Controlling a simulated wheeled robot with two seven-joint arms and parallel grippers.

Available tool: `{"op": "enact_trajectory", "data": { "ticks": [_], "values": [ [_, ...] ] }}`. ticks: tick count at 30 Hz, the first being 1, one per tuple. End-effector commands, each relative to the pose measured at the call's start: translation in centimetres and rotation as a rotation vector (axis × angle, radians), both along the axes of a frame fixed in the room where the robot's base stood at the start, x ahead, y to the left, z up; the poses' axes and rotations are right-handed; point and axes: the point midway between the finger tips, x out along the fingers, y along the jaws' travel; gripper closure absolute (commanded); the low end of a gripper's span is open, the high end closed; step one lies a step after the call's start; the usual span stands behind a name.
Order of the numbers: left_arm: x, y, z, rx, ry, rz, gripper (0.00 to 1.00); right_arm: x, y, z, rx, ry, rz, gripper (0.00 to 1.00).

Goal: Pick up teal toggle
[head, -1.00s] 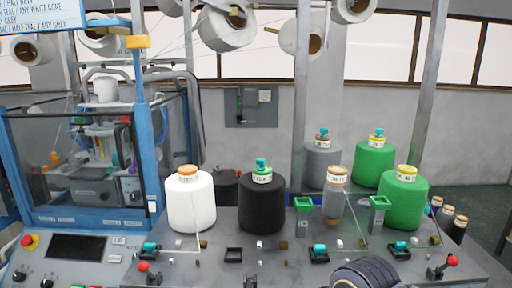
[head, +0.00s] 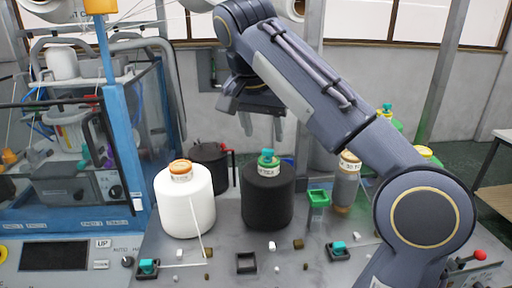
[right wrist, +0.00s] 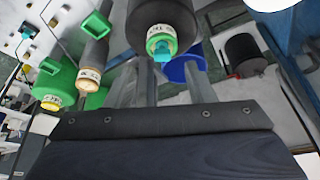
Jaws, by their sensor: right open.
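A teal toggle (head: 268,155) sits on the green-ringed top of the black cone (head: 267,198) in the head view. It also shows at the top of the right wrist view (right wrist: 162,46). Two more teal pieces sit in dark square holders on the table, one at the left (head: 148,265) and one at the right (head: 339,247). My right gripper (head: 263,126) is open and empty, with its fingers pointing down above the black cone's top, apart from the toggle. Its two fingers also show in the right wrist view (right wrist: 172,72). My left gripper is not in view.
A white cone (head: 185,205) stands left of the black one. A grey spool (head: 346,190) and a green funnel-like holder (head: 318,198) stand to the right. A dark pot (head: 210,165) stands behind. My right arm hides most of the green cones.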

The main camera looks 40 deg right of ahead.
Motion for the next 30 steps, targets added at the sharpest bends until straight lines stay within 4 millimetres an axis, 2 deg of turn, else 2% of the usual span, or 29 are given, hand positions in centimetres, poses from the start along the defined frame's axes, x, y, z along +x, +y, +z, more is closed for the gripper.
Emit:
{"op": "enact_trajectory", "data": {
  "ticks": [11, 18, 27, 30],
  "values": [
    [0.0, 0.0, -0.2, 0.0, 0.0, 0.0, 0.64, 1.3, -1.6, -3.2, 0.002, 0.002, -0.025, 0.51],
    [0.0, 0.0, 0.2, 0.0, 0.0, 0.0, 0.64, 2.4, -2.8, -6.1, 0.002, 0.0, -0.023, 0.51],
    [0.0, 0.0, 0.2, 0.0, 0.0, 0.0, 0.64, 2.6, -2.9, -6.6, 0.003, -0.002, -0.021, 0.51],
    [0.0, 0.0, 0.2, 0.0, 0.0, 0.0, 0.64, 2.6, -2.9, -6.6, 0.003, -0.002, -0.021, 0.64]
  ]
}}
